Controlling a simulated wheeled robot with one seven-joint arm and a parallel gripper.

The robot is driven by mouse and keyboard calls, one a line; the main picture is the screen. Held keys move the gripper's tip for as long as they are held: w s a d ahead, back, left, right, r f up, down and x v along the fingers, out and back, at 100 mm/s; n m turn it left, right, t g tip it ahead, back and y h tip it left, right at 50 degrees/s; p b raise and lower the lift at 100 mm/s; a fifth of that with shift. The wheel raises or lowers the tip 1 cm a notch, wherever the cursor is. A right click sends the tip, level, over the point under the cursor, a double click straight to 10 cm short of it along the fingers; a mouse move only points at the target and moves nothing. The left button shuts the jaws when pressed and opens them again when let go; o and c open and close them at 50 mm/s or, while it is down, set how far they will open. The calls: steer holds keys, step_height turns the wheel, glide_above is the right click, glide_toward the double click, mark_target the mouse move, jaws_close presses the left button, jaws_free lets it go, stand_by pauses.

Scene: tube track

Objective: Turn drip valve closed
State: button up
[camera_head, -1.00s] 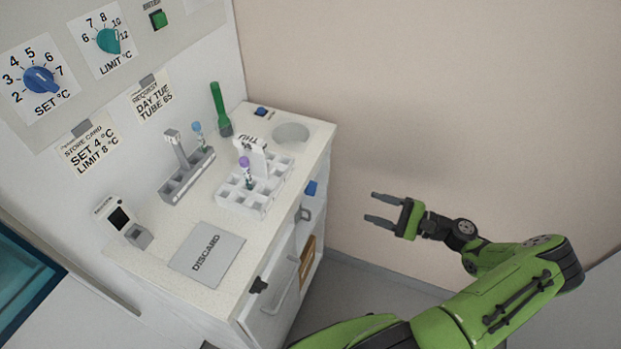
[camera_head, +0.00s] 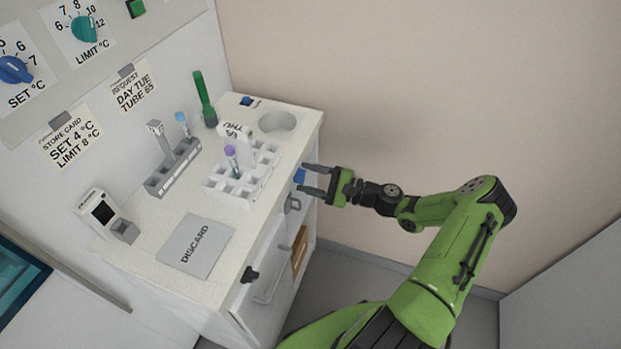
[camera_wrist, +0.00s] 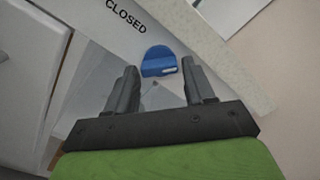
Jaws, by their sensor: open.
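The drip valve looks to be the blue knob (camera_head: 299,176) on the upper front face of the white cabinet, below the counter edge. In the wrist view the blue knob (camera_wrist: 160,62) lies ahead of my fingertips, roughly between them, with a pale mark on its lower right. A printed word CLOSED (camera_wrist: 126,16) shows to its upper left there. My gripper (camera_head: 310,182) is open and empty, with its fingers pointing at the cabinet front close to the knob. In the wrist view my gripper (camera_wrist: 160,80) shows both fingers apart. I cannot tell whether they touch the knob.
The counter (camera_head: 150,215) overhangs just above the knob. It bears a white tube rack (camera_head: 238,190), a grey holder (camera_head: 170,175), a green torch-like object (camera_head: 205,100) and a DISCARD plate (camera_head: 196,244). A grey handle (camera_head: 292,204) and black knob (camera_head: 250,274) are lower on the front.

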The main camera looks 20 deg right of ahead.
steer(key=c, duration=0.8)
steer(key=shift+n, duration=0.3)
steer(key=n+b, duration=0.1)
steer(key=n, duration=0.2)
steer(key=shift+r+n+b, duration=0.2)
steer(key=shift+n+b, duration=3.6)
steer(key=shift+n, duration=2.4)
